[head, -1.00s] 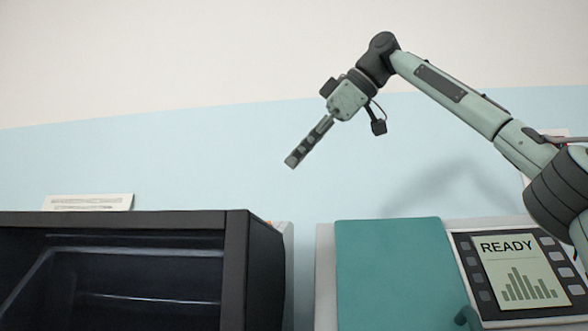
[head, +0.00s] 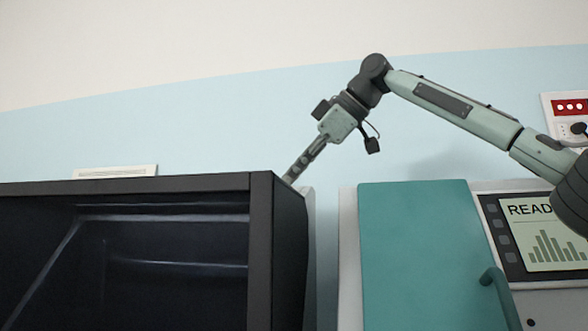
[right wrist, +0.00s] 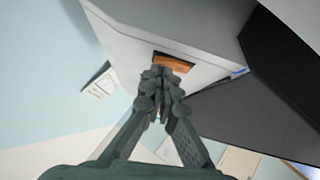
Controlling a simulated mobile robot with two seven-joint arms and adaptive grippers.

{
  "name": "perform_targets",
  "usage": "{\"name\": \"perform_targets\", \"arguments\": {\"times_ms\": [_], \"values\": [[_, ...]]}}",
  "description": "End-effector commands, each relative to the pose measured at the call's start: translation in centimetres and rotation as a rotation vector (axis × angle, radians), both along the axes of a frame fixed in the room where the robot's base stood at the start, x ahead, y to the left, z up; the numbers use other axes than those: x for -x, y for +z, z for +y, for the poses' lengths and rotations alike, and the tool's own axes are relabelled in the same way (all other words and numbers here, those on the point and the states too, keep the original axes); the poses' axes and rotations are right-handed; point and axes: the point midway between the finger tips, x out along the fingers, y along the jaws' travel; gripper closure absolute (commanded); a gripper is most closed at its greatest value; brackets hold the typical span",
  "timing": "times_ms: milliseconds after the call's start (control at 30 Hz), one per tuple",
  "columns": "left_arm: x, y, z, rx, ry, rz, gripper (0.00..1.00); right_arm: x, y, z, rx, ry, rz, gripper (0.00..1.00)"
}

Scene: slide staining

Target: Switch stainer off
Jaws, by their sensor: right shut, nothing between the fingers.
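The stainer (head: 262,225) appears to be the dark, open-fronted cabinet at the left of the head view. Its light grey housing (right wrist: 165,30) fills the top of the right wrist view, with an orange rocker switch (right wrist: 174,62) set in a dark recess. My right gripper (head: 290,180) reaches down behind the cabinet's upper right corner, its tips at or behind the edge. In the right wrist view its shut, empty fingertips (right wrist: 162,73) are right at the switch and overlap its lower edge. I cannot tell whether they touch it. My left gripper is not in view.
A second machine with a teal lid (head: 420,250) and a lit display (head: 548,235) stands to the right, separated by a narrow gap. A red-and-white wall outlet (head: 570,108) is at far right. A pale flat item (head: 115,171) shows above the cabinet's top.

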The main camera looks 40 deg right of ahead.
Motion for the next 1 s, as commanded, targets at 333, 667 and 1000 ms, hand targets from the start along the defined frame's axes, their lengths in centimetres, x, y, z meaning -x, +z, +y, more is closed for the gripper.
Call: {"name": "perform_targets", "arguments": {"times_ms": [333, 667, 1000], "values": [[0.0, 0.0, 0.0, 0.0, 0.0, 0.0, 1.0, -0.3, -0.6, -0.4, 0.0, -0.001, 0.002, 1.0], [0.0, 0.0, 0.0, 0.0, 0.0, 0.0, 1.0, 0.1, -0.8, 0.1, 0.001, -0.001, 0.005, 1.0], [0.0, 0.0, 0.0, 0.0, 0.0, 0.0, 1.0, 0.7, -0.9, 0.8, -0.001, 0.0, 0.004, 1.0]]}}
